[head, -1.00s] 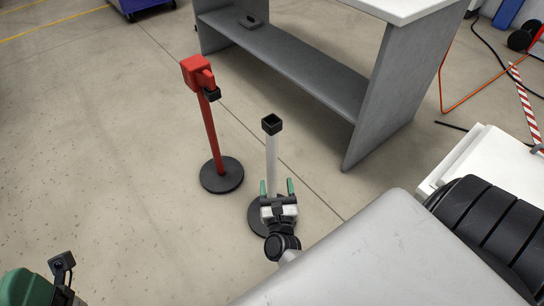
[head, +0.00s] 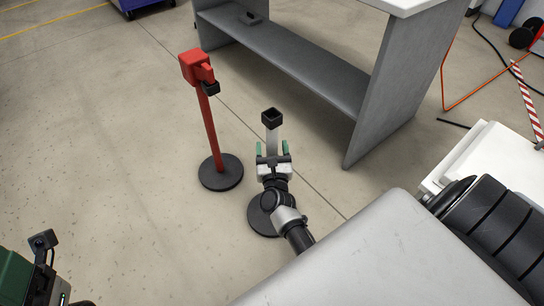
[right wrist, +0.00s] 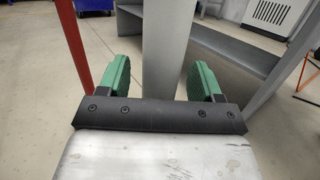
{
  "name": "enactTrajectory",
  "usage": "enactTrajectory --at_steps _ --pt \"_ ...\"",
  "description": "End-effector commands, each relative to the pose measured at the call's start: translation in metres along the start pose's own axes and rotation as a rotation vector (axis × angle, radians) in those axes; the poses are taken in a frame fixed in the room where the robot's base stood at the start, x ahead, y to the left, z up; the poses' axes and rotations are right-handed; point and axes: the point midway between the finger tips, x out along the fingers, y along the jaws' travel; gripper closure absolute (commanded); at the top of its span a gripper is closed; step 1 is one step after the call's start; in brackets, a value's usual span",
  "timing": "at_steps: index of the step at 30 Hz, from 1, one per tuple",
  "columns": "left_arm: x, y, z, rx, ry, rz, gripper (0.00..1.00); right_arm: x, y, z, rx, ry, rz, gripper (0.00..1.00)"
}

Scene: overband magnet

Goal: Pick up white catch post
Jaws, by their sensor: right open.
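The white catch post (head: 272,139) stands upright on a round black base (head: 260,215), with a black square cap (head: 271,118) on top. My right gripper (head: 272,149) is open in front of its upper part and hides the middle of the post. In the right wrist view the post (right wrist: 168,55) rises between the two green fingers (right wrist: 158,80), with a small gap on each side. I cannot tell how deep it sits between them. My left gripper's fingers do not show.
A red post (head: 210,125) with a red head stands on a black base to the left of the white post. A grey bench (head: 385,95) with a low shelf stands behind to the right. The floor at left is clear.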

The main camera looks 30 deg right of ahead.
Motion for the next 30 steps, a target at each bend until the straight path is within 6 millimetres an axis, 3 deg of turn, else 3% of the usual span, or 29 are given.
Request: enactTrajectory --at_steps 2,15,30 --pt "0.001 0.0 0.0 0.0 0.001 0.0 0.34 0.0 0.0 0.0 0.0 0.0 0.0 0.35" --pt "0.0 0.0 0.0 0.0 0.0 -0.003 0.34 -0.001 0.0 0.0 0.0 0.0 0.0 1.0" --pt "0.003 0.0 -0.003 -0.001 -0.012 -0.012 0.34 0.005 0.0 0.022 0.003 -0.016 -0.003 1.0"
